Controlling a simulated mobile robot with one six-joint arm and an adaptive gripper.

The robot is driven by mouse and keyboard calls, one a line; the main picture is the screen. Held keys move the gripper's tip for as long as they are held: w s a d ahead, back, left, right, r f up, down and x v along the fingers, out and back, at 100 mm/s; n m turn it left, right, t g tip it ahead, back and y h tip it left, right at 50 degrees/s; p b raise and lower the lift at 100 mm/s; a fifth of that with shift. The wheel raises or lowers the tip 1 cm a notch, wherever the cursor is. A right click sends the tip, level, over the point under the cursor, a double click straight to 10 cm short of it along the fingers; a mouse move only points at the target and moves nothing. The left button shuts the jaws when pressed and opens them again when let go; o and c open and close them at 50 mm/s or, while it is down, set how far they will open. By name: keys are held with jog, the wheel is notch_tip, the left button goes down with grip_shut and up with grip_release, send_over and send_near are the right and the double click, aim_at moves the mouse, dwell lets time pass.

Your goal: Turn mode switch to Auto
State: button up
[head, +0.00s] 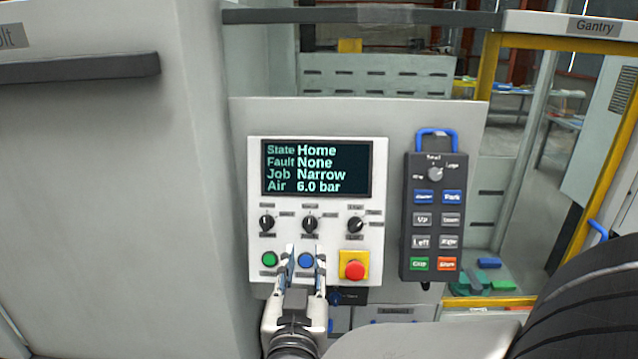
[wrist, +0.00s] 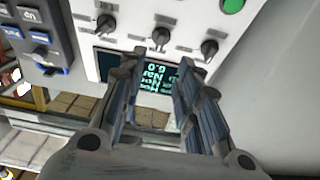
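The control panel (head: 380,190) carries a row of three black rotary switches: left (head: 267,223), middle (head: 310,223) and right (head: 355,225). Their labels are too small to read, so I cannot tell which is the mode switch. The left and middle pointers look near upright; the right one is tilted. My gripper (head: 305,256) is open and empty in front of the panel, below the middle switch, with the blue button seen between its fingers. The wrist view shows the panel upside down, with the middle switch (wrist: 160,37) beyond the open fingers (wrist: 158,72).
The screen (head: 317,168) reads State Home, Fault None, Job Narrow, Air 6.0 bar. Below the switches are a green button (head: 269,259), a blue button (head: 306,260) and a red emergency stop (head: 354,270). A dark pendant (head: 433,220) hangs at right. A grey cabinet wall (head: 120,200) stands left.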

aim_at(309, 224)
jog(key=w, duration=0.5)
jog(key=w+p, duration=0.1)
jog(key=w, duration=0.5)
jog(key=shift+d, duration=0.2)
jog(key=shift+c, duration=0.2)
jog(key=shift+s, duration=0.1)
grip_shut()
